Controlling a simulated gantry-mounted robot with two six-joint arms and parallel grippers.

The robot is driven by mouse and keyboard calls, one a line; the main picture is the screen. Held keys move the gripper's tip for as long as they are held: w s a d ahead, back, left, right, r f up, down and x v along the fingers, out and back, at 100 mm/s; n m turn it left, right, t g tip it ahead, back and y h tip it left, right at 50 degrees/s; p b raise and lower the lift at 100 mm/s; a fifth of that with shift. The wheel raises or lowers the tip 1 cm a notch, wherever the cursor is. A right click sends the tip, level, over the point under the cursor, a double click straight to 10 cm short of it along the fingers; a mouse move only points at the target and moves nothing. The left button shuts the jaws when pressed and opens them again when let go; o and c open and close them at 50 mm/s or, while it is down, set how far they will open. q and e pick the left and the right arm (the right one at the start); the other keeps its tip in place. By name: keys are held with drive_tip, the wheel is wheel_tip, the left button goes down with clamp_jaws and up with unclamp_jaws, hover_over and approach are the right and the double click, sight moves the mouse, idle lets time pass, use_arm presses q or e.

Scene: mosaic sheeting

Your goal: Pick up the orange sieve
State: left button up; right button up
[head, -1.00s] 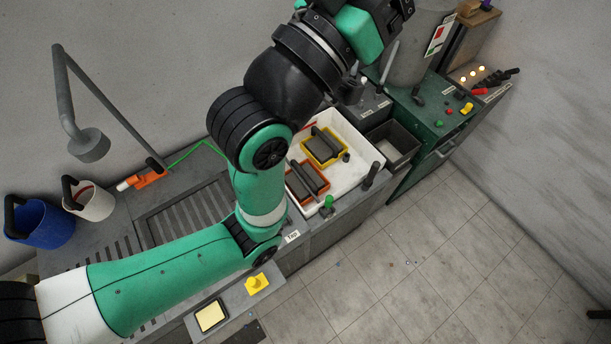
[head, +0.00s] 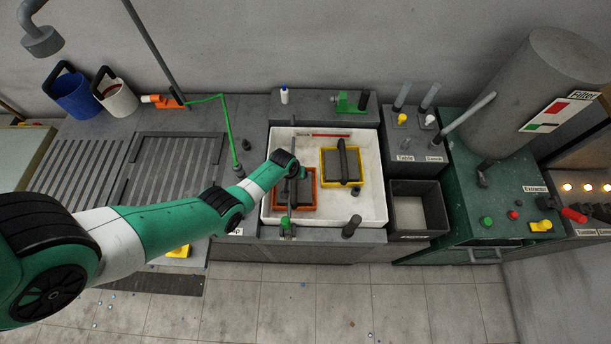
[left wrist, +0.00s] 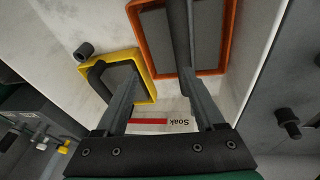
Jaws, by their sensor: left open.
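The orange sieve (head: 315,190) lies in the white basin, on its left side, with a dark grey mesh and a dark bar handle. In the left wrist view the orange sieve (left wrist: 145,45) is at the top, its handle (left wrist: 180,28) near the right finger. My left gripper (head: 292,182) is over the sieve in the head view, and its fingers are small there. Contact with the handle cannot be told. My right gripper is not in view.
A yellow sieve (head: 357,168) lies close by on the right in the white basin (head: 375,205). A grey bin (head: 396,228) stands right of the basin. A green tap handle and dark knob (head: 352,226) stand at the front edge. A red strip (head: 325,135) marks the back wall.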

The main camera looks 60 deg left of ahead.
sight(294, 182)
use_arm(q)
drive_tip(key=s+a+f, duration=0.1)
drive_tip(key=s+a, duration=0.1)
drive_tip(key=shift+s+a+f+n, duration=0.15)
drive_tip(key=shift+s+f+n, duration=0.15)
drive_tip(key=shift+s+f, duration=0.1)
drive_tip(key=shift+w+f+b, duration=0.2)
drive_tip(key=shift+f+b, duration=0.15)
drive_tip(key=shift+b, duration=0.25)
drive_tip(key=b+x, duration=0.5)
drive_tip(key=b, duration=0.1)
drive_tip(key=shift+s+f, duration=0.1)
drive_tip(key=shift+f, duration=0.05)
drive_tip(key=shift+a+f+b, duration=0.1)
drive_tip(key=shift+f+b, duration=0.1)
drive_tip(key=shift+b, duration=0.1)
drive_tip(key=shift+w+r, duration=0.1)
drive_tip(key=shift+w, duration=0.1)
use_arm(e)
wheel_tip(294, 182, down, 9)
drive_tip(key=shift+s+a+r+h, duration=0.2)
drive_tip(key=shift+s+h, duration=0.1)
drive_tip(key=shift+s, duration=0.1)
